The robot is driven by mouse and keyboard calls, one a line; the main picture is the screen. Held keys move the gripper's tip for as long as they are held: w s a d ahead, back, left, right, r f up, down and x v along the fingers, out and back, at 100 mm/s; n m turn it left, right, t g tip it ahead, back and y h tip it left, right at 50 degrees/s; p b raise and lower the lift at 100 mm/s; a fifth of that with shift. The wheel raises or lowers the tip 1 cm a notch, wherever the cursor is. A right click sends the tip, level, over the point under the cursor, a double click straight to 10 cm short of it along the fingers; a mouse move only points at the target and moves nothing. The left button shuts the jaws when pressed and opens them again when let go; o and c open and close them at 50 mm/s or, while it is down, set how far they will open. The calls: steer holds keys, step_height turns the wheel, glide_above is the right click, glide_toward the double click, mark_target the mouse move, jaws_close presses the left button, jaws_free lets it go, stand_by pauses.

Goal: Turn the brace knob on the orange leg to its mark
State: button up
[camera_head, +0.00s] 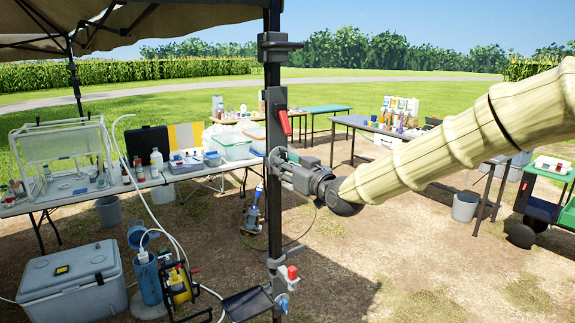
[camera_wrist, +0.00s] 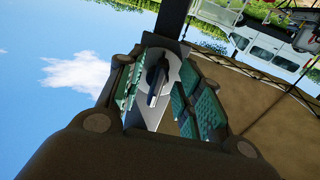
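A dark upright canopy leg (camera_head: 274,75) stands in the middle of the head view; I see no orange on it. My gripper (camera_head: 281,163) reaches it from the right at about mid-height, and its fingertips are by the leg. In the wrist view, a black bar-shaped knob (camera_wrist: 156,78) sits on a pale grey round plate (camera_wrist: 172,64). My gripper (camera_wrist: 160,95) is open there, its green-padded fingers on both sides of the knob with gaps visible. The knob is hidden in the head view. I cannot make out a mark.
A red lever (camera_head: 284,122) is on the leg just above my gripper. A red-and-white fitting (camera_head: 290,274) and a dark shelf (camera_head: 247,304) are low on it. A table with bins (camera_head: 232,147) is left; a grey cooler (camera_head: 74,283) stands front left.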

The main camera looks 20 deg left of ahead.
jaws_close()
steer(key=shift+s+a+r+m+b, duration=0.1)
steer(key=shift+r+m+b, duration=0.2)
steer(key=shift+m, duration=2.75)
steer(key=shift+s+a+r+m+b, duration=0.15)
steer(key=shift+m+b, duration=0.2)
steer(key=shift+m, duration=2.75)
steer(key=shift+s+r+m+b, duration=0.1)
steer(key=shift+r+m+b, duration=0.2)
steer(key=shift+m, duration=2.75)
steer(key=shift+f, duration=0.1)
